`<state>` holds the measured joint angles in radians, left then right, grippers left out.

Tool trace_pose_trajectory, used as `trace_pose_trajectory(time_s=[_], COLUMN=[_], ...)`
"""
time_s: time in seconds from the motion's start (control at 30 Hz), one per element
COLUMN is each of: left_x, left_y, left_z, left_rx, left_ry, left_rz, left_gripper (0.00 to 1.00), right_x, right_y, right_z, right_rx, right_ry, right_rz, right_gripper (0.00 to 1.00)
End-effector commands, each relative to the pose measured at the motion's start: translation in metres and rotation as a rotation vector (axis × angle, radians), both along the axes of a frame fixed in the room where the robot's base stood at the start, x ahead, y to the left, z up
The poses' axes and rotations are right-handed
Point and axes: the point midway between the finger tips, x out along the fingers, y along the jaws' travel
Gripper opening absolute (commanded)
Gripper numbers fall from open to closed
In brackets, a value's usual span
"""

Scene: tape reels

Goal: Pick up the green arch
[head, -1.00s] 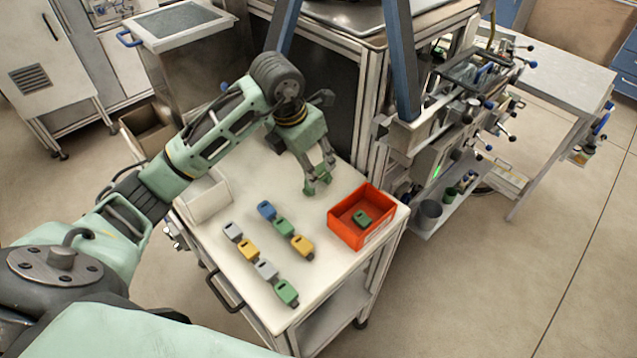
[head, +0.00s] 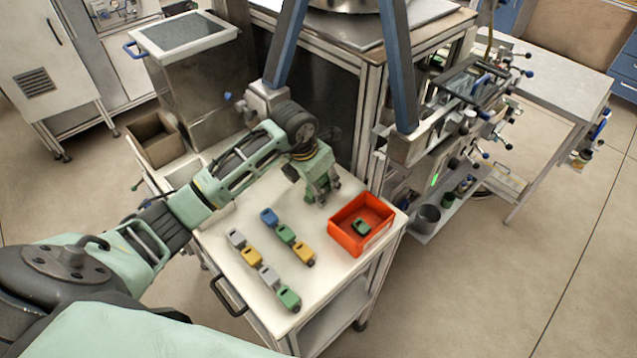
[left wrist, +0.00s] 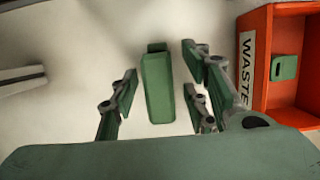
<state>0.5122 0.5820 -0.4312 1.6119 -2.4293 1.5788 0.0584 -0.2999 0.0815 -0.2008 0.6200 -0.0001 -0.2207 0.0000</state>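A long green block, which I take to be the green arch (left wrist: 157,88), lies on the white tabletop in the left wrist view. I see it from above, with a small step at its far end; its arch shape cannot be made out. My left gripper (head: 321,195) is open above the table, left of the red bin. In the left wrist view the fingers (left wrist: 165,92) stand on both sides of the green block, with white gaps showing between. In the head view the gripper largely hides this block. My right gripper is not in view.
A red bin (head: 343,243) labelled WASTE holds a green piece (head: 361,227). Two rows of small blocks, including a blue one (head: 269,216) and a yellow one (head: 303,252), lie nearer on the cart top. A machine frame (head: 372,110) stands behind the cart.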

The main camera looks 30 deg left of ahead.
Motion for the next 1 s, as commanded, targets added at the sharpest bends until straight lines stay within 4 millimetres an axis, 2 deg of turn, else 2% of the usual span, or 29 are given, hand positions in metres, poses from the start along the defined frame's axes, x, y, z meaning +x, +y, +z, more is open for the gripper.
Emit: trace_pose_trajectory(time_s=[0.07,0.43,0.77,0.87,1.0], left_x=[0.000,0.000,0.001,0.002,0.002], left_y=[0.000,0.000,0.000,0.001,0.001], left_z=[0.000,0.001,0.002,0.011,0.036], left_rx=[0.000,0.001,0.000,0.001,0.001], left_ry=[0.000,0.000,-0.002,-0.006,-0.009], left_rz=[0.000,0.000,0.000,0.001,0.000], left_gripper=[0.33,0.01,0.00,0.00,0.00], right_x=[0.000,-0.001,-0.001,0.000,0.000], right_y=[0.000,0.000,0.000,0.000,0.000], right_z=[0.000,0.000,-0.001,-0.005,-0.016], right_rx=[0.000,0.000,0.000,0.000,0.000], right_ry=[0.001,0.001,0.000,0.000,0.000], right_rz=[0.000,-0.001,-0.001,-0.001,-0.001], right_gripper=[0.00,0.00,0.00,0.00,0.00])
